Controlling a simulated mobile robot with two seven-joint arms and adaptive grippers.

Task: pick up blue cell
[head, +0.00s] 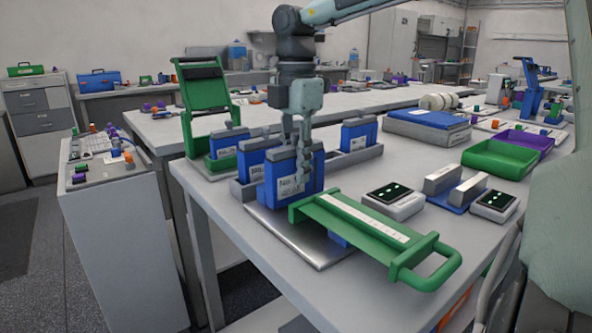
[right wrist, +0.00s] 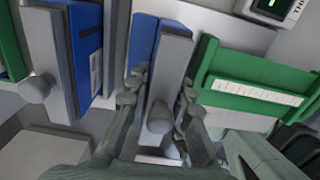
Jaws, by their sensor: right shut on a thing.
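A blue cell (head: 272,188) with a grey top and a white label stands upright at the near end of a row, by the bare metal plate. My right gripper (head: 303,158) points down over it and is shut on its top. In the right wrist view the fingers lie on both sides of the grey top and knob of the blue cell (right wrist: 143,40). I cannot tell whether its base touches the surface below. My left gripper is out of view.
Another blue cell (right wrist: 88,50) stands close beside the held one. More blue cells (head: 358,134) stand in the grey rack. A green handled frame (head: 365,225) is close on the right, with a metal plate (head: 300,238) below. Green and purple bins stand farther right.

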